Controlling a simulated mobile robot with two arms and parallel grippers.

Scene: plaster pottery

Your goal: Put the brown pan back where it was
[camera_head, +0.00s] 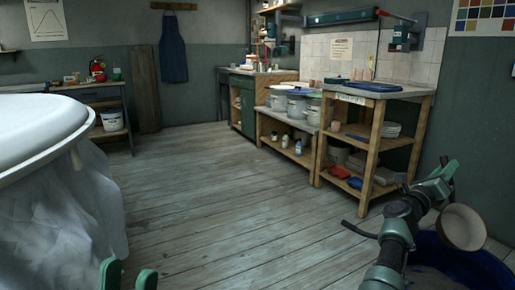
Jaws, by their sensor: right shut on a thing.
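The brown pan (462,228) is at the lower right, small and round with a pale brown face and a browner rim. It is tilted up on its side. My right gripper (441,180) has its green jaws at the pan's upper left edge and is shut on it, holding it up at the right. The exact grip point is partly hidden by the jaws. My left gripper (128,278) shows only its two green fingertips at the bottom edge. They stand apart with nothing seen between them.
A blue tub (465,265) stands on the floor below the pan. A large white basin (35,125) with plastic sheeting fills the left. The plank floor (225,205) between is clear.

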